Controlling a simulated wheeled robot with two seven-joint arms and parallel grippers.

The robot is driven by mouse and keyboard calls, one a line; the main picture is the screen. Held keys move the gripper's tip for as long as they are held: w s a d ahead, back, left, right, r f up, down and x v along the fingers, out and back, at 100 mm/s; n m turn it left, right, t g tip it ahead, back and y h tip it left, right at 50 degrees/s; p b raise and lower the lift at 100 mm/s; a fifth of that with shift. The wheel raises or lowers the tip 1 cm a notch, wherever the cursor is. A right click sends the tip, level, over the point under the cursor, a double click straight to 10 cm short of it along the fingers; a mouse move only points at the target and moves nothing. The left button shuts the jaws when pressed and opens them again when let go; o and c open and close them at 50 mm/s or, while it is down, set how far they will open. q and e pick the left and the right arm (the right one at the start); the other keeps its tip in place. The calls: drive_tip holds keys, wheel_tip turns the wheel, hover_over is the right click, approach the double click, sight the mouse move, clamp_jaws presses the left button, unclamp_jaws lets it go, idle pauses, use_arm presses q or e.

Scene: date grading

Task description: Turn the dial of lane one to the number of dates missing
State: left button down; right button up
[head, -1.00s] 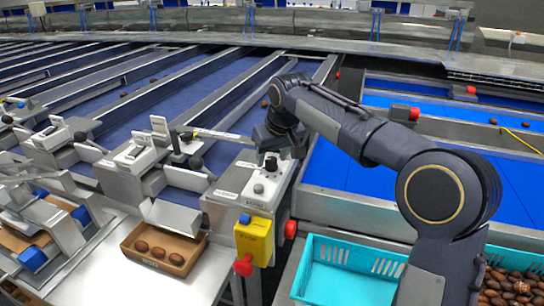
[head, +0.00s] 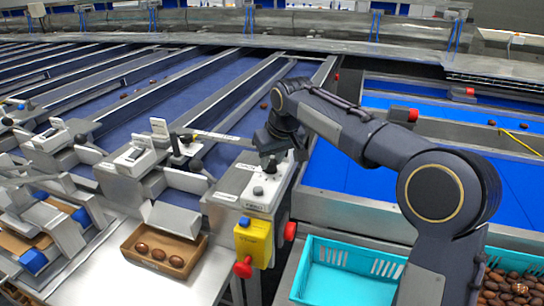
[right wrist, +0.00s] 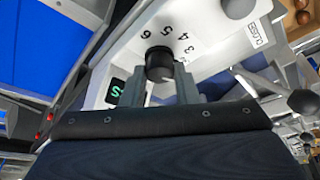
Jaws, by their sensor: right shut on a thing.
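The dial (right wrist: 160,65) is a black round knob on a white panel, with the numbers 3, 4, 5 and 6 printed around its visible side. My right gripper (right wrist: 159,82) has its two grey fingers on either side of it and is shut on it. The knob's exact pointer setting is hard to tell. In the head view my right gripper (head: 272,154) comes down over the dial at the top of the white control box (head: 245,185). My left gripper is out of view.
A dark display (right wrist: 115,93) with a green character is beside the dial. A yellow box with a red button (head: 254,240) hangs on the front. A turquoise crate (head: 345,280) stands at right, beside a heap of dates (head: 510,285).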

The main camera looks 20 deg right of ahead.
drive_tip(key=n+p, duration=0.1)
drive_tip(key=n+y+p, duration=0.1)
drive_tip(key=shift+d+r+n+p, duration=0.1)
drive_tip(key=shift+r+n+p, duration=0.1)
drive_tip(key=shift+n+p, duration=0.15)
drive_tip(key=shift+w+f+n+g+y+p, duration=0.1)
drive_tip(key=shift+n+g+y+p, duration=0.4)
drive_tip(key=shift+n+p, duration=0.9)
drive_tip(key=shift+n, duration=0.35)
drive_tip(key=o, duration=1)
drive_tip(key=shift+f, duration=0.1)
drive_tip(key=v, duration=0.8)
drive_tip(key=shift+b, duration=0.4)
